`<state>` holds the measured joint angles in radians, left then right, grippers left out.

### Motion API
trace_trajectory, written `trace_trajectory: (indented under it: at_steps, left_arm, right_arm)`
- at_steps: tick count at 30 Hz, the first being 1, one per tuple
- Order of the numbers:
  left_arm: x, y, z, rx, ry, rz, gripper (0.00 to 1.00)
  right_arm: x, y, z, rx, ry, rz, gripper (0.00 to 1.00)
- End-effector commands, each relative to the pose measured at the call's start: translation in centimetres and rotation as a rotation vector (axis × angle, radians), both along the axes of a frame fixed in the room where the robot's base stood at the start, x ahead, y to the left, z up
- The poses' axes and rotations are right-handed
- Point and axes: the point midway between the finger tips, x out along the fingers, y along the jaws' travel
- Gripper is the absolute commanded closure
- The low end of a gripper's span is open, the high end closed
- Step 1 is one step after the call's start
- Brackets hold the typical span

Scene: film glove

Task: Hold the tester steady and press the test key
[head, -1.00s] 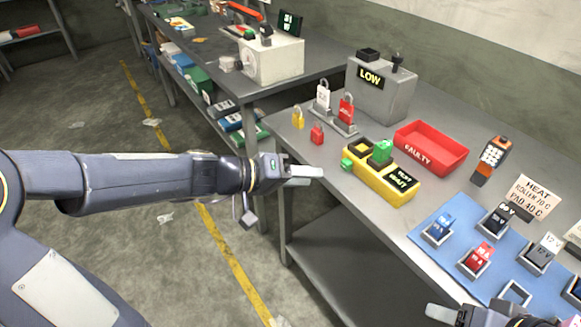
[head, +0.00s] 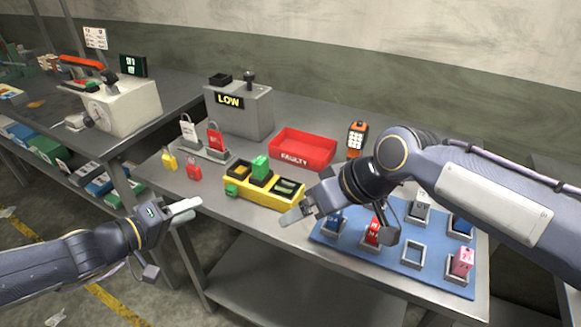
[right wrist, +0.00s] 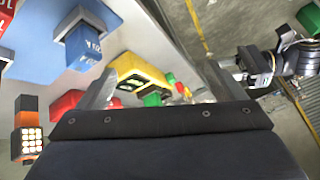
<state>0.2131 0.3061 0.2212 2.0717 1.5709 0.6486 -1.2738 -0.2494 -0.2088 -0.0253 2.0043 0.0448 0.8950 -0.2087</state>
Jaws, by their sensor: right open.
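The yellow tester (head: 262,197) stands on the grey bench left of the blue mat, with a dark display panel on its right part. A green block (head: 260,167) stands up from its top, and a smaller green piece (head: 231,190) sits at its left end. In the right wrist view the tester (right wrist: 142,72) shows between my fingers, some way off. My right gripper (head: 295,214) is open and empty, just right of the tester and apart from it. My left gripper (head: 184,209) is off the bench's front edge, left of the tester; its finger gap is unclear.
A red FAULTY tray (head: 303,150) and a grey box reading LOW (head: 240,110) stand behind the tester. A blue mat (head: 390,263) with several modules lies under my right arm. An orange handheld device (head: 357,138) stands behind.

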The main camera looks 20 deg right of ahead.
Motion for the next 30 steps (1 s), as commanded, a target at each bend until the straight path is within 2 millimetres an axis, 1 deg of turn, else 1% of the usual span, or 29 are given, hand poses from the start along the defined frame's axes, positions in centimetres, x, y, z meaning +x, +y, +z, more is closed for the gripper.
trace_trajectory:
  at_steps: [1, 3, 6, 9, 12, 17, 20, 27, 30]
  left_arm:
    - [0.0, 0.0, 0.0, 0.0, 0.0, 0.0, 0.64]
    - [0.0, 0.0, 0.0, 0.0, 0.0, 0.0, 0.64]
    - [0.0, 0.0, 0.0, 0.0, 0.0, 0.0, 0.64]
    - [0.0, 0.0, 0.0, 0.0, 0.0, 0.0, 0.64]
    - [0.0, 0.0, 0.0, 0.0, 0.0, 0.0, 0.64]
    - [0.0, 0.0, 0.0, 0.0, 0.0, 0.0, 0.64]
    - [0.0, 0.0, 0.0, 0.0, 0.0, 0.0, 0.64]
    - [0.0, 0.0, 0.0, 0.0, 0.0, 0.0, 0.64]
    - [0.0, 0.0, 0.0, 0.0, 0.0, 0.0, 0.64]
  right_arm:
    - [2.1, 0.7, 0.3, -0.035, -0.006, 0.059, 0.11]
    - [4.7, 0.9, 0.5, -0.095, -0.011, 0.137, 0.11]
    - [7.9, 0.7, 0.3, -0.186, -0.011, 0.243, 0.11]
    - [10.4, 0.5, -0.2, -0.259, -0.008, 0.328, 0.11]
    - [11.9, 0.3, -0.5, -0.309, -0.004, 0.388, 0.11]
    - [13.1, 0.3, -1.1, -0.342, -0.001, 0.431, 0.11]
    - [13.4, 0.6, -2.1, -0.346, 0.002, 0.436, 0.11]
    - [14.3, 1.6, -5.5, -0.346, 0.002, 0.435, 0.11]
    - [14.6, 2.0, -6.7, -0.345, 0.001, 0.435, 0.11]
